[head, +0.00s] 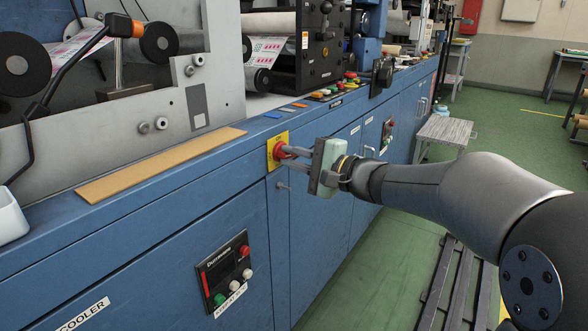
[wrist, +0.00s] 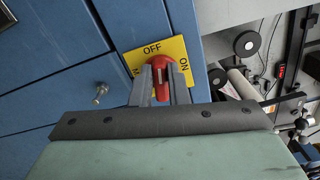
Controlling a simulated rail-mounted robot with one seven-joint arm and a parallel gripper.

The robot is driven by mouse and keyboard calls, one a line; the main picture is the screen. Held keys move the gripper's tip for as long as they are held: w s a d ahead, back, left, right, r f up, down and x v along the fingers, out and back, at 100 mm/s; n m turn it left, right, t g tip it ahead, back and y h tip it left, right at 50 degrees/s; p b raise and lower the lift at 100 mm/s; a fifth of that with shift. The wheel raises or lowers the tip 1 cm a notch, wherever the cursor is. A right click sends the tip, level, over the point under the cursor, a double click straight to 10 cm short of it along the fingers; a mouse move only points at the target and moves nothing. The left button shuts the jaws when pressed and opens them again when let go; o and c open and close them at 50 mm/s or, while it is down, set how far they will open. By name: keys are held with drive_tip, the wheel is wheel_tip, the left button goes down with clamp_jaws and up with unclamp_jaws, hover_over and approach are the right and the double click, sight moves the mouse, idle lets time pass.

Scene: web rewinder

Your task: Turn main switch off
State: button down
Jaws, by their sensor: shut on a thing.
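The main switch is a red rotary handle (head: 277,149) on a yellow plate (head: 271,163), on the front of the blue machine cabinet. In the wrist view the red handle (wrist: 162,70) stands between my two fingers. The yellow plate (wrist: 137,56) there reads OFF at the top and ON at the right; a label at its left edge is partly cut off by a finger. My gripper (head: 284,152) reaches the switch from the right and is shut on the red handle. The fingers hide the handle's sides, so its exact angle is hard to tell.
A small keyhole latch (wrist: 101,90) sticks out of the cabinet door near the switch. A push-button panel (head: 226,269) is lower left. A brown strip (head: 160,165) lies on the ledge. A small grey table (head: 446,130) stands at the right; green floor is open beyond.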

drive_tip(key=shift+f+n, duration=0.2)
drive_tip(key=shift+n, duration=1)
drive_tip(key=c, duration=1.4)
unclamp_jaws()
drive_tip(key=shift+n, duration=0.3)
drive_tip(key=shift+d, duration=0.1)
drive_tip(key=p+v, duration=0.4)
drive_tip(key=v, duration=1.3)
drive_tip(key=shift+s, duration=0.15)
drive_tip(key=shift+d, duration=0.1)
